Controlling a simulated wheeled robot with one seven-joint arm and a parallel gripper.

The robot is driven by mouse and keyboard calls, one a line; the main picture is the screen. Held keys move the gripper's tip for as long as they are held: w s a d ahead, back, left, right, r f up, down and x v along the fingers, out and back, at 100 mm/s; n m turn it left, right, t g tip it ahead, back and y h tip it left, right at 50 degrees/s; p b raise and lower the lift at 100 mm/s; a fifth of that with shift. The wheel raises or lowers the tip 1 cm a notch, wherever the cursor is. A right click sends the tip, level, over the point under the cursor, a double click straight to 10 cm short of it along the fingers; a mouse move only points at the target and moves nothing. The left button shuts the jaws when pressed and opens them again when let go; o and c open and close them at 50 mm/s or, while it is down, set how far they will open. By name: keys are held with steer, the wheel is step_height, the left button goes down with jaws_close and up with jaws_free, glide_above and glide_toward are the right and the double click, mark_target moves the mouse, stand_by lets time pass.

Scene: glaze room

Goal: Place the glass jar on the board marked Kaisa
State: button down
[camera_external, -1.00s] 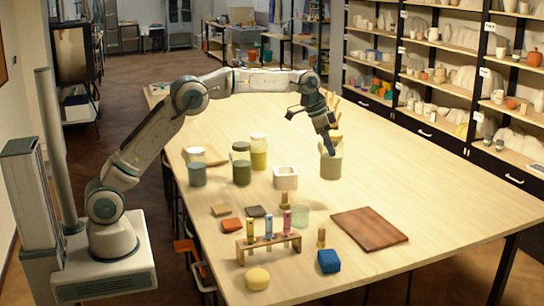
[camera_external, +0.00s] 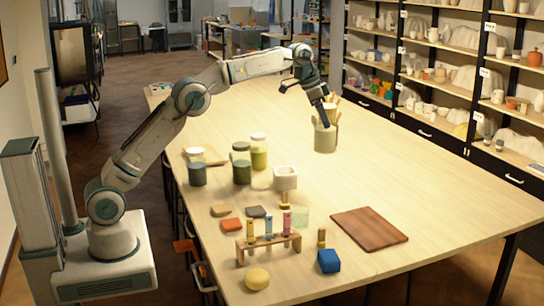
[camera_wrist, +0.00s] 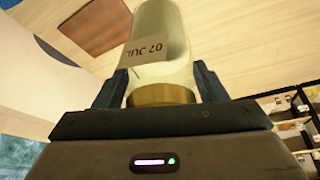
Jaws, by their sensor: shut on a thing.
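My gripper (camera_external: 327,121) is shut on a pale glass jar (camera_external: 325,139), with its body hanging below the jaws. In the wrist view the jar (camera_wrist: 166,35) has a gold lid (camera_wrist: 161,95) between the fingers and a label reading "07 JUL". I cannot tell how far it is above the table. A brown board (camera_external: 369,228) lies flat and bare at the table's right front; it also shows at the upper left of the wrist view (camera_wrist: 97,22). Another board (camera_external: 216,161) lies at the left, partly hidden by jars. No name is legible on either board.
A dark jar (camera_external: 197,174), a green jar (camera_external: 242,169) and a yellow jar (camera_external: 259,155) stand at the left. The table's right side is clear.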

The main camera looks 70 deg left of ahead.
steer(key=s+a+n+y+b, duration=0.1)
steer(key=s+a+n, duration=0.35)
steer(key=a, duration=0.85)
steer(key=s+a+n+y, duration=0.1)
steer(key=s+a, duration=0.6)
steer(key=a, duration=0.6)
steer(key=s+a+n+y+b, duration=0.15)
steer(key=s+a+n, duration=0.25)
steer(key=s+a, duration=0.85)
steer(key=s+a+f+p, duration=0.2)
steer(key=a+f, duration=0.3)
steer(key=f, duration=0.3)
steer(key=s+a+f+p, duration=0.2)
steer(key=a+f, duration=0.3)
steer(key=f, duration=0.3)
steer(key=shift+s+a, duration=0.25)
steer(key=shift+a, duration=0.05)
